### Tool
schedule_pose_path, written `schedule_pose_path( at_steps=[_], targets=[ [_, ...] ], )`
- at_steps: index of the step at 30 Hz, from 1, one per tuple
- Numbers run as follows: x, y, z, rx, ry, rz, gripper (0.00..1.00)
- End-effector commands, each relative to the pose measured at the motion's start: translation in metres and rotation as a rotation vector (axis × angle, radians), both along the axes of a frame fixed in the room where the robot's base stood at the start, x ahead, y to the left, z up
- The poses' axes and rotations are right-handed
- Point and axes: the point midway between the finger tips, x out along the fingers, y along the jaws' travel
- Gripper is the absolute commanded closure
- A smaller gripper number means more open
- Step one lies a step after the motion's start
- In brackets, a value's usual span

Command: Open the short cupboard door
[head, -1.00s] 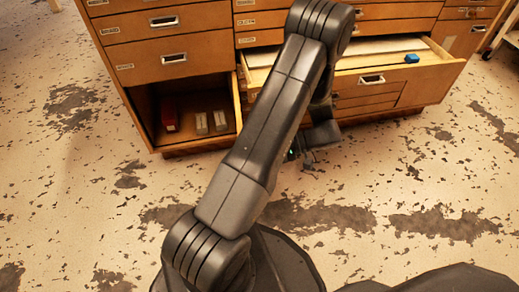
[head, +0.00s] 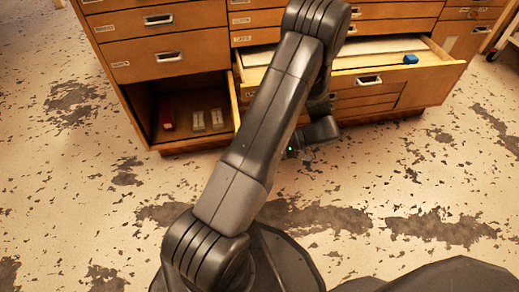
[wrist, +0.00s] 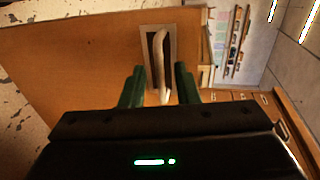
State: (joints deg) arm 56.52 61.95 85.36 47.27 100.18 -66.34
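The short cupboard (head: 152,112) at the cabinet's lower left stands open. Its door (head: 236,100) shows as a narrow strip at the right of the opening, swung outward and partly hidden by my arm. In the wrist view a wooden panel (wrist: 80,50), which looks like this door, carries a pale upright handle (wrist: 159,55) in a recessed plate. My gripper (wrist: 158,88) is open, with one dark green finger on each side of the handle's lower end. The fingers look apart from the handle; contact cannot be told. The head view shows my gripper (head: 312,140) low in front of the cabinet.
Inside the cupboard are a red box (head: 167,117) and pale blocks (head: 207,120). A drawer (head: 400,72) with a blue object (head: 411,58) stands pulled out at right, behind my arm. The worn floor (head: 400,180) in front is clear.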

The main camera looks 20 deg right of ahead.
Motion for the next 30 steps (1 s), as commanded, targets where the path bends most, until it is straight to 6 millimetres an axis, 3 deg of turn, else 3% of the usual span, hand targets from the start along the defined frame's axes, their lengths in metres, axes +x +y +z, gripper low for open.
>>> schedule_pose_path(
  at_steps=[6, 10, 24, 30],
  targets=[
    [-0.001, -0.002, 0.001, 0.000, 0.001, 0.000, 0.72],
    [-0.004, -0.013, 0.005, 0.001, 0.000, -0.001, 0.72],
    [-0.027, -0.108, 0.026, -0.001, 0.000, -0.001, 0.72],
    [-0.032, -0.127, 0.029, 0.000, 0.000, 0.001, 0.72]
  ],
)
